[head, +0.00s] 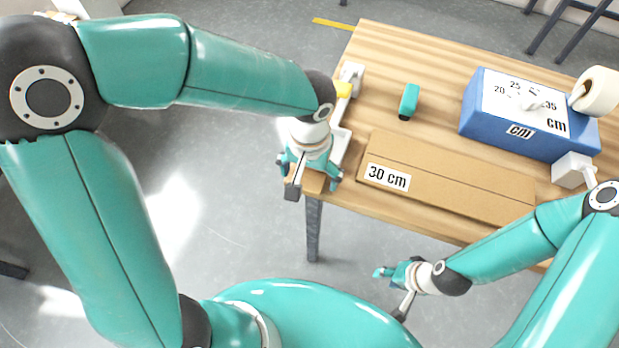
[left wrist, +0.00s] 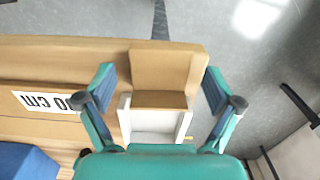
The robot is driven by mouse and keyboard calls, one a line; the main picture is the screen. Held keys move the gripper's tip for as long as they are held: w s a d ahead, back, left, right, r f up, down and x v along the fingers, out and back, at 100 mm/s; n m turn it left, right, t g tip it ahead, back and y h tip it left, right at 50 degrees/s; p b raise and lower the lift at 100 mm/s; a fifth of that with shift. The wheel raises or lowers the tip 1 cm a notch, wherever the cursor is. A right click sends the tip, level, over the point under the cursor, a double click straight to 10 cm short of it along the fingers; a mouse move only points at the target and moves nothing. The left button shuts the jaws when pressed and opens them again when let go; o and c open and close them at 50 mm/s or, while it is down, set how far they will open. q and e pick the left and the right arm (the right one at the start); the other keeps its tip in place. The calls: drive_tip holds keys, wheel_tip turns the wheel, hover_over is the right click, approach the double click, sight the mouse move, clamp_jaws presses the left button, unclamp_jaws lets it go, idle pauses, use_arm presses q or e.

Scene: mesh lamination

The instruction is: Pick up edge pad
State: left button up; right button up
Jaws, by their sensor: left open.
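A brown block that looks like the edge pad (left wrist: 165,68) shows in the left wrist view at the table's edge, partly in a white holder (left wrist: 152,123). In the head view only a bit of the brown block (head: 313,184) shows below my left gripper. My left gripper (head: 308,176) is open above the table's near left corner. In the left wrist view its fingers (left wrist: 159,85) stand apart on either side of the block, with gaps; I cannot tell whether they reach its height. My right gripper (head: 388,275) hangs empty in front of the table; its opening is unclear.
A cardboard-coloured board marked 30 cm (head: 450,180) lies along the table's near side. Behind it are a teal object (head: 409,101), a blue box with cm labels (head: 480,125) and a white roll (head: 597,92). The wooden table's (head: 385,60) far left part is bare.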

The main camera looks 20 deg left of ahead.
use_arm(q)
drive_tip(key=shift+f, duration=0.15)
drive_tip(key=c, duration=1)
drive_tip(key=shift+c, duration=0.2)
